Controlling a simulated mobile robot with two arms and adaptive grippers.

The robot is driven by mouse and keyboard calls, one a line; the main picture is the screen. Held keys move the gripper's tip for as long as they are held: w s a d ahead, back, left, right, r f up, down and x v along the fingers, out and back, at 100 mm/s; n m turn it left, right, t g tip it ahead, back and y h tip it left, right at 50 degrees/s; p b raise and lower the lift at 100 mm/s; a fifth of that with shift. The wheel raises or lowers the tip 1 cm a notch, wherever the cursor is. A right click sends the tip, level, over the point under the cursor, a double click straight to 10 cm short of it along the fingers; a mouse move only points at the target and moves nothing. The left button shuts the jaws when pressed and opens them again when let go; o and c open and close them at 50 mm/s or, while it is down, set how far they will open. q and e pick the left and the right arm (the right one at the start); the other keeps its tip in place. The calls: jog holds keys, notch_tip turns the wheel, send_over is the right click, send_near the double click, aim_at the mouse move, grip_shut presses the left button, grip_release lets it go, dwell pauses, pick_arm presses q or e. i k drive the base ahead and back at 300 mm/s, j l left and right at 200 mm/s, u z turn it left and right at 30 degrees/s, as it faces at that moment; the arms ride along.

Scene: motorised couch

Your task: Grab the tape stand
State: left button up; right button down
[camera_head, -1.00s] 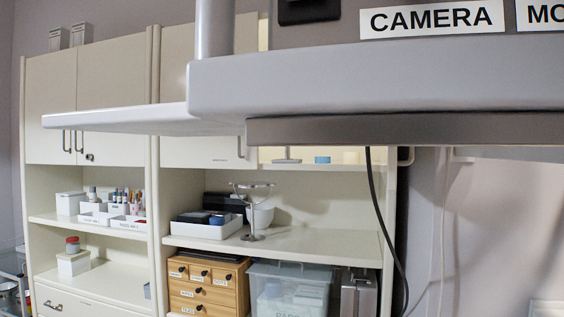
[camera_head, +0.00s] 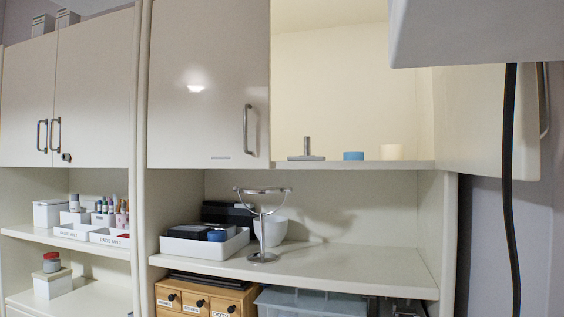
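A small grey stand (camera_head: 306,152), a flat base with a short upright post, is on the shelf of the open upper cabinet. It looks like the tape stand, and its post is bare. A blue roll (camera_head: 353,156) and a cream roll (camera_head: 391,152) sit to its right, apart from it. A metal stand with a ring top (camera_head: 262,228) is on the counter below. Neither of my grippers is in view.
A closed cabinet door (camera_head: 208,90) is left of the open compartment. A pale overhead unit (camera_head: 478,32) juts in at upper right, with a black cable (camera_head: 507,190) hanging down. A white tray (camera_head: 205,246) is on the counter; the counter's right part is clear.

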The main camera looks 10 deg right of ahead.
aim_at(307, 149)
jog(key=i+j+u, duration=0.25)
jog(key=u, duration=0.2)
jog(key=i+j+u, duration=0.1)
jog(key=i+u, duration=0.3)
jog(key=i, duration=0.05)
